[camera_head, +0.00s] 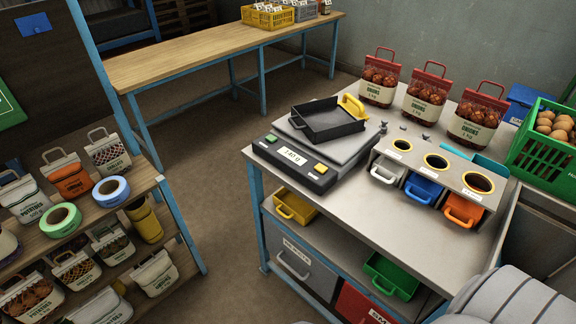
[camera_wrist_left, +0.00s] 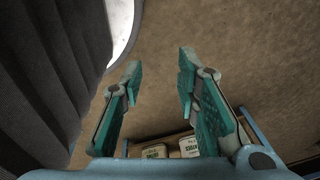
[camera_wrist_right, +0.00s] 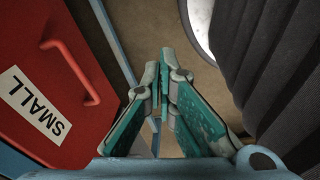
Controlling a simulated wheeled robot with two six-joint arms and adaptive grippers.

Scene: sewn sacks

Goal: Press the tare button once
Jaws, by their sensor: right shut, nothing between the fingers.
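The scale stands on the grey workbench in the head view, with a black front panel (camera_head: 296,160). The panel has a lit display (camera_head: 292,156), a green button (camera_head: 271,138) at its left end and a yellow button (camera_head: 321,168) at its right end. I cannot read which button is tare. My left gripper (camera_wrist_left: 158,70) is open and empty above the floor. My right gripper (camera_wrist_right: 165,72) is shut and empty, near a red drawer (camera_wrist_right: 55,80). Neither gripper shows in the head view.
Small pull-out bins, grey, blue (camera_head: 423,188) and orange, sit right of the scale. Red-topped onion sacks (camera_head: 424,95) stand behind, and a green crate (camera_head: 546,150) is at the right. A shelf of sacks and tape rolls (camera_head: 111,191) is at the left.

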